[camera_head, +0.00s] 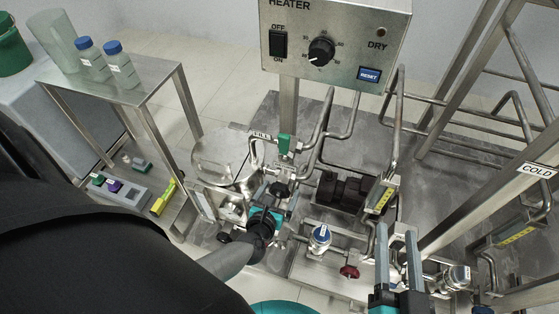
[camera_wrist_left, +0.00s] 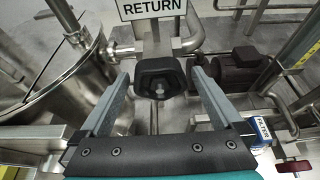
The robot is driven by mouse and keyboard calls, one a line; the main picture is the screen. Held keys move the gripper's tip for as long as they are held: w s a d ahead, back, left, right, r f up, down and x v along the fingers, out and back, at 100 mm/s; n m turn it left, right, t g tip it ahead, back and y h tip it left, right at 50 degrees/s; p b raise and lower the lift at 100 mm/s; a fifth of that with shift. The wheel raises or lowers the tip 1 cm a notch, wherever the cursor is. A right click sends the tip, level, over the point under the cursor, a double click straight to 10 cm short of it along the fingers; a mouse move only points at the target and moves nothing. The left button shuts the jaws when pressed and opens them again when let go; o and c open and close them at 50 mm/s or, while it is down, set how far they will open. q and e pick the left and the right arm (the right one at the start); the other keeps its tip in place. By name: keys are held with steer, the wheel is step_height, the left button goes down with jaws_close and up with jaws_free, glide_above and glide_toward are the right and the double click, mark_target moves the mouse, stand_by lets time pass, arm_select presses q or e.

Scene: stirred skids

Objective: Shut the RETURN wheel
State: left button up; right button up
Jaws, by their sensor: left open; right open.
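The RETURN wheel (camera_wrist_left: 160,76) is a black lobed handwheel on a steel valve, just below the white RETURN sign (camera_wrist_left: 152,8) in the left wrist view. In the head view the black wheel (camera_head: 280,188) is small and partly covered by my gripper. My left gripper (camera_head: 277,194) is open, with its fingers pointing at the wheel. In the left wrist view one finger lies on each side of the wheel, with a gap visible on both sides. Contact cannot be seen. My right gripper (camera_head: 397,250) is open and empty at the lower right, its fingers pointing up.
A steel tank (camera_head: 222,155) stands left of the wheel. A dark pump (camera_head: 342,190), a blue-capped filter (camera_head: 320,236) and a red wheel (camera_head: 349,271) are to its right. A green-handled FILL valve (camera_head: 284,144) and the heater box (camera_head: 335,45) are above. Pipes crowd the area.

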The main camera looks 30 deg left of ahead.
arm_select(q)
steer(key=shift+w, duration=0.1)
steer(key=shift+c, duration=0.4)
steer(key=c, duration=1.2)
steer(key=shift+c, duration=0.2)
